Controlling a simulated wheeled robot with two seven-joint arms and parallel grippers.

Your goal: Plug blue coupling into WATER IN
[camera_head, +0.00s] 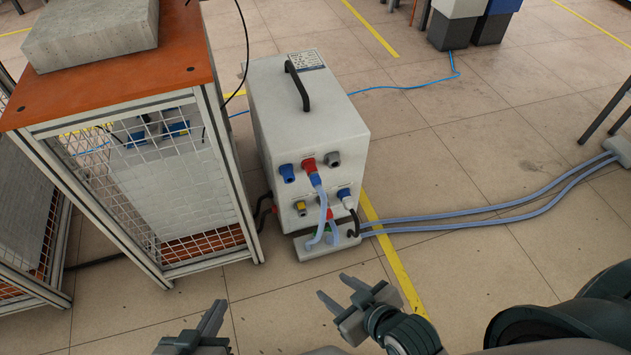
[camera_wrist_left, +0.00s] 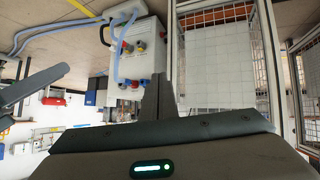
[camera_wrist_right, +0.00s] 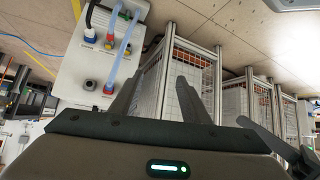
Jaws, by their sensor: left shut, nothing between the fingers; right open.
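The white heater box (camera_head: 310,120) stands on the floor, with coloured ports on its front. A blue coupling (camera_head: 315,179) on a pale hose sits at the red port (camera_head: 308,164) in the upper row. A free blue port (camera_head: 287,173) is left of it, a grey port (camera_head: 333,159) right. I cannot read the port labels, so WATER IN cannot be told. My left gripper (camera_head: 218,316) is shut and empty, low in front of the mesh cabinet. My right gripper (camera_head: 337,290) is open and empty, in front of the box and apart from it. The box also shows in the right wrist view (camera_wrist_right: 70,75).
A mesh cabinet (camera_head: 108,100) with an orange top stands close left of the box. A low white base (camera_head: 335,243) with hoses (camera_head: 470,222) running right lies before the box. A black cable leaves a lower blue plug (camera_head: 344,194). Floor nearer me is clear.

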